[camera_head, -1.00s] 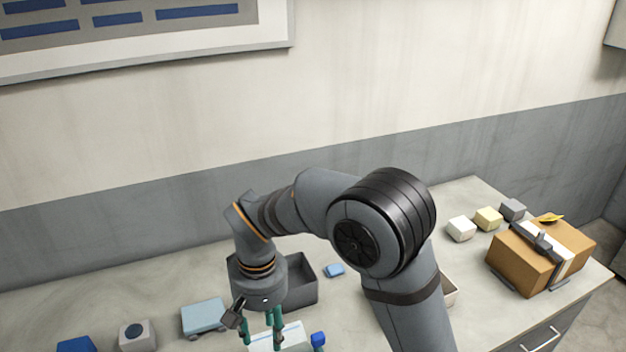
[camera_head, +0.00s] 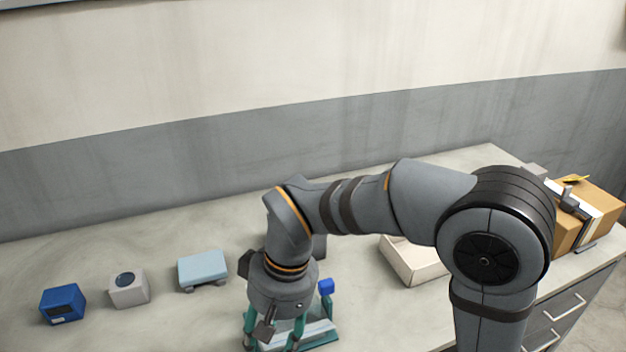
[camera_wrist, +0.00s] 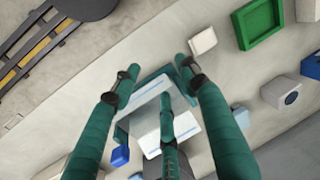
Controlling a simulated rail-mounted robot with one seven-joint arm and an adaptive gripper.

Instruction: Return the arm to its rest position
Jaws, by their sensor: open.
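My gripper (camera_head: 270,340) points down over the worktop near the bottom edge of the head view, at the end of my bent, outstretched arm. In the wrist view my gripper (camera_wrist: 158,80) shows its teal fingers spread apart, with nothing clearly held between them. Below the fingers lies a pale, flat piece with a teal base (camera_head: 322,338). It also shows in the wrist view, partly hidden by the fingers. I cannot tell the exact gap between fingertips and piece.
Left of the arm stand a light blue block (camera_head: 203,268), a grey block (camera_head: 129,289) and a dark blue block (camera_head: 63,303). A small blue cube (camera_head: 326,287) is beside my gripper. A white tray (camera_head: 405,262) and cardboard box (camera_head: 590,205) are right. A green tray (camera_wrist: 262,22) shows in the wrist view.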

